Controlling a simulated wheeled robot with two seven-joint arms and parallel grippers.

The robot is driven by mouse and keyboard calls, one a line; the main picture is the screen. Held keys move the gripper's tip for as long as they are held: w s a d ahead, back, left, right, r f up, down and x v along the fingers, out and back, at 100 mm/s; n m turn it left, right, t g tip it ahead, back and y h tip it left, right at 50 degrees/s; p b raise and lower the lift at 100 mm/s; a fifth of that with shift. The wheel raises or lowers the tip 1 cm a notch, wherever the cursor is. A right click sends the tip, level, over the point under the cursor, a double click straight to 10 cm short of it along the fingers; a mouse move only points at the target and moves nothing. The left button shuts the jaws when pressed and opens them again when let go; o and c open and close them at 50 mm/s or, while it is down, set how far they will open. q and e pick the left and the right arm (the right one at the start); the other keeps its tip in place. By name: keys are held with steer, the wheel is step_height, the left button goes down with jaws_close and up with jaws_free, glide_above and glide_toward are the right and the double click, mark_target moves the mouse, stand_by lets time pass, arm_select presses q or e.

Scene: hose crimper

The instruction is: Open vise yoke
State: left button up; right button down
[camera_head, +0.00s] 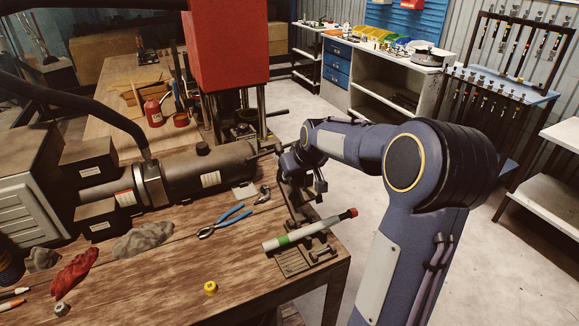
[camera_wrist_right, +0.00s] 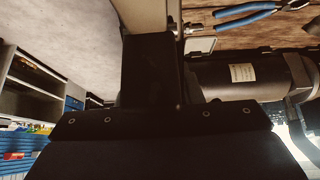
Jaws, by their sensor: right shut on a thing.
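The vise stands at the right front corner of the wooden bench, with its flat dark base (camera_head: 290,264) under a grey hose (camera_head: 298,236) with a green band and a red end. The dark vise yoke (camera_head: 293,203) rises behind the hose. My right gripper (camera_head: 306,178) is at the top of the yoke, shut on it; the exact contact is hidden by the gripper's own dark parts. In the right wrist view, dark gripper parts cover the middle, so the grip cannot be made out there. My left gripper is not in view.
Blue-handled pliers (camera_head: 223,222) lie left of the vise and also show in the wrist view (camera_wrist_right: 262,14). A large grey cylinder (camera_head: 205,172) lies behind them. A yellow cap (camera_head: 210,287), a red cloth (camera_head: 76,272) and a grey rag (camera_head: 143,240) lie nearer. A red machine head (camera_head: 226,45) stands behind.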

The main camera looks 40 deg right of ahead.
stand_by(0.3)
steer(key=c, duration=1)
jaws_free()
steer(key=b+v, duration=0.1)
steer(key=v, duration=0.7)
steer(key=shift+f, duration=0.1)
